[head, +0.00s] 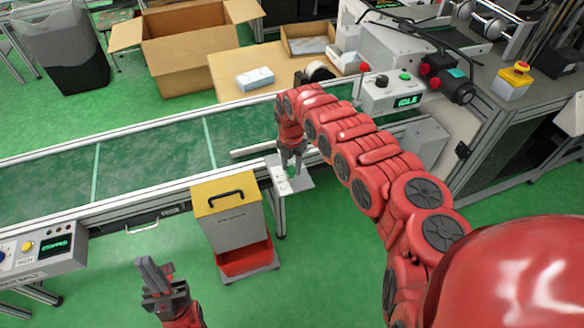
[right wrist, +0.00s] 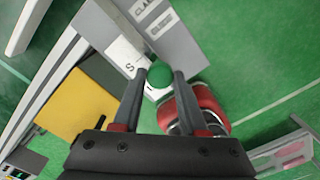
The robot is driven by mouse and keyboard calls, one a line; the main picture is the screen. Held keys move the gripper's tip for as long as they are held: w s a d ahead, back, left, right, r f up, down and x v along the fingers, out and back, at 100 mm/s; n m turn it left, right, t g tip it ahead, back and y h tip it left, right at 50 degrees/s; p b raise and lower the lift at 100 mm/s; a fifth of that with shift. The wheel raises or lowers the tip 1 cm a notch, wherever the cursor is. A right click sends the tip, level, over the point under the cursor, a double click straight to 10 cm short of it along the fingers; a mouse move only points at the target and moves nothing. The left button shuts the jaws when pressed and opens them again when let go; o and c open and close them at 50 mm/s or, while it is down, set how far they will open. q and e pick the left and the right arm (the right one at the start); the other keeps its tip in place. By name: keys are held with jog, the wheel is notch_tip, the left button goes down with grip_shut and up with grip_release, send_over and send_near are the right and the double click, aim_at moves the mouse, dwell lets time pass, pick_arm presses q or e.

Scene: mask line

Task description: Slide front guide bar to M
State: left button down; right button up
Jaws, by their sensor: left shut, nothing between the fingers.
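The front guide bar (head: 250,151) is a pale bar over the green belt, partly hidden by my right arm. A light plate (head: 303,183) with a scale sits at the belt's near edge, under my right gripper (head: 291,160). The right fingers (right wrist: 160,84) are apart, one on each side of the knob; firm contact is not visible. Other scale marks are not readable. My left gripper (head: 158,280) is shut and empty, low at the front left.
A yellow-lidded box (head: 228,207) with a red lower bin (head: 246,260) stands just left of the plate. The conveyor (head: 150,160) runs along the back. A control panel (head: 40,250) reads STOPPED; a machine panel (head: 390,95) reads IDLE. An open carton (head: 195,50) stands behind.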

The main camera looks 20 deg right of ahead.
jog(key=o, duration=0.4)
jog(key=shift+o, duration=0.2)
notch_tip(320, 180, up, 17)
jog(key=shift+r, duration=0.2)
dwell(0.4)
